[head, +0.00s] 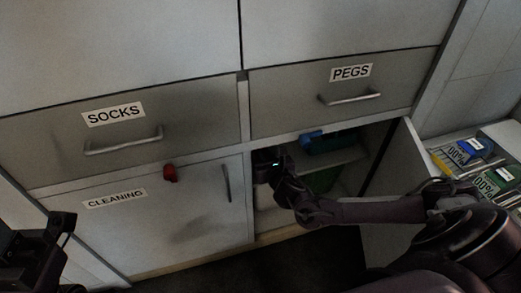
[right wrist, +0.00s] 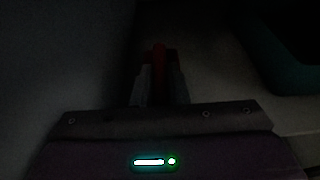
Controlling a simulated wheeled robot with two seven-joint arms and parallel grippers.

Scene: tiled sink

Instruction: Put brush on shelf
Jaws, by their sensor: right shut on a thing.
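My right gripper (head: 268,162) is inside the open cabinet under the PEGS drawer, near its left side. In the right wrist view, the fingers are shut on a narrow red thing (right wrist: 159,58), which looks like part of the brush. The rest of it is hidden or too dark to see. The shelf (head: 345,157) is a pale board inside the cabinet, to the right of the gripper. My left gripper (head: 55,240) is at the left edge in the head view, dark and partly cut off, away from the cabinet.
A dark teal container with a blue part (head: 312,140) stands on the shelf, and a green thing (head: 323,180) is below. The cabinet door (head: 385,190) stands open at right. Blue and green items lie far right.

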